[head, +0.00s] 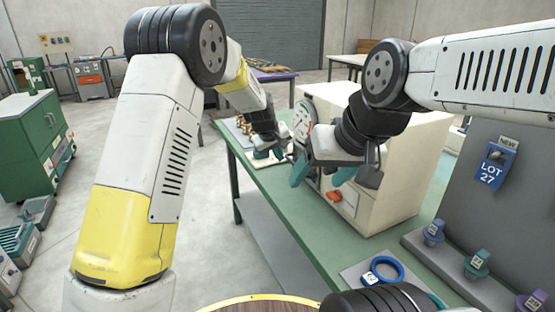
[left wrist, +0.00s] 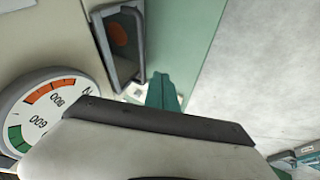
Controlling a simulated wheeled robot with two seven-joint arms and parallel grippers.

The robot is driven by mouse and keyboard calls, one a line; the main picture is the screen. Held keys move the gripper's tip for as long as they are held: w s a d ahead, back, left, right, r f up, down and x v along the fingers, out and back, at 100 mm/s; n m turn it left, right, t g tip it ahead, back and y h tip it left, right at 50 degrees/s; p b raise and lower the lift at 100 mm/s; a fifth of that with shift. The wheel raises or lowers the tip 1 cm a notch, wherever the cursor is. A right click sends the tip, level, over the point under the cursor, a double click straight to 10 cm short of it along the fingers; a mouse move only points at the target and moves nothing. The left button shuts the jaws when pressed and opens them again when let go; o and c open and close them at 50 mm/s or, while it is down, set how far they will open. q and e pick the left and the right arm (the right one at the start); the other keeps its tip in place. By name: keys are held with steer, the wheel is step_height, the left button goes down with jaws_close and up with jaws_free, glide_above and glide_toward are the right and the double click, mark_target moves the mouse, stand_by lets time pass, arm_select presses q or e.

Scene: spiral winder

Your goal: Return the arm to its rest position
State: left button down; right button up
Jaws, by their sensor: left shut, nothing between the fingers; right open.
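My left arm comes in from the left in the head view and bends down to my left gripper (head: 280,150), which is over the far part of the green bench (head: 262,190), beside the cream machine (head: 385,185). It is shut and holds nothing. In the left wrist view its teal fingers (left wrist: 163,92) are together, with the round dial (left wrist: 48,112) and a grey handle frame (left wrist: 140,45) near them. My right gripper (head: 320,178) is open and empty in front of the machine's front face. My right wrist hides part of the machine and its dial (head: 303,118).
A blue ring (head: 383,270) lies on a grey plate at the bench's near side. Several coloured plugs (head: 476,262) stand on a ledge at right, below a LOT 27 tag (head: 492,165). A green cabinet (head: 35,140) stands at left. The floor between is clear.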

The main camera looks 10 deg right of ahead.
arm_select(q)
steer(key=s+a+r+m, duration=0.1)
steer(key=s+a+r, duration=1.5)
steer(key=s+a, duration=0.1)
steer(key=s+a+m, duration=0.1)
steer(key=s+a, duration=0.3)
steer(key=s, duration=0.6)
steer(key=s+a+m+y, duration=0.1)
steer(key=s+a, duration=0.4)
steer(key=s, duration=0.6)
steer(key=shift+a+f+t, duration=0.2)
steer(key=shift+f+t, duration=0.1)
steer(key=shift+f, duration=0.1)
arm_select(e)
steer(key=shift+a, duration=0.1)
arm_select(q)
steer(key=shift+w, duration=0.1)
arm_select(e)
steer(key=shift+c, duration=0.3)
